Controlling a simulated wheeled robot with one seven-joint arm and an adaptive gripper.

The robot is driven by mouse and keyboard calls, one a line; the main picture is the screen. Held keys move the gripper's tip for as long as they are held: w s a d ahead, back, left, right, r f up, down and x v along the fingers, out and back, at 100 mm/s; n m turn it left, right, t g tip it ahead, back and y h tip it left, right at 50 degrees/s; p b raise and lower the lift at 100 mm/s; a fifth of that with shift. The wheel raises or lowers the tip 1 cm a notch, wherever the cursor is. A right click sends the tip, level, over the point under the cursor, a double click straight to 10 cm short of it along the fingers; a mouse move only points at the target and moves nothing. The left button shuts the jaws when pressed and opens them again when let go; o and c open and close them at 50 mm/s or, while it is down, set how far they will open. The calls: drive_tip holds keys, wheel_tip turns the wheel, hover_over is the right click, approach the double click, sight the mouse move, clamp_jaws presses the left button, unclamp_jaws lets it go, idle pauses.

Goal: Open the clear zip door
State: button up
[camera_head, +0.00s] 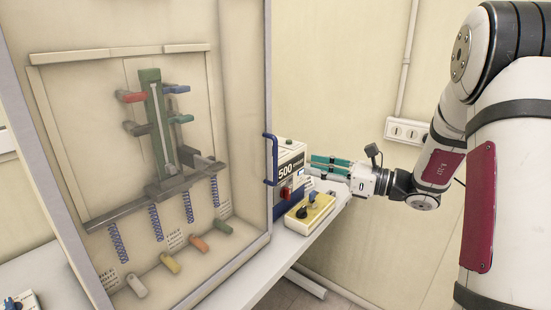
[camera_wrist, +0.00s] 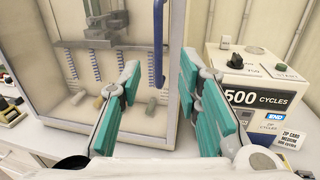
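The clear door (camera_head: 235,90) is a see-through panel on the front of a pale-framed cabinet, and it looks closed. Its blue upright handle (camera_head: 268,160) is on the right edge of the door. My gripper (camera_head: 312,165) is to the right of the handle in the head view, apart from it. In the wrist view, its two teal-padded fingers (camera_wrist: 158,72) are spread with nothing between them. The handle (camera_wrist: 158,45) shows beyond the fingertips, in line with the gap between them.
A white "500 CYCLES" control box (camera_wrist: 245,97) stands close to the right of the cabinet. A yellow box with a dark knob (camera_head: 310,212) sits on the bench (camera_head: 262,262) below my gripper. Inside the cabinet is a green upright fixture (camera_head: 153,110) with coloured pieces.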

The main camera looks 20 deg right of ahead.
drive_tip(key=p, duration=0.2)
hover_over(275, 180)
drive_tip(key=shift+w+d, duration=0.15)
drive_tip(key=shift+w, duration=0.2)
clamp_jaws()
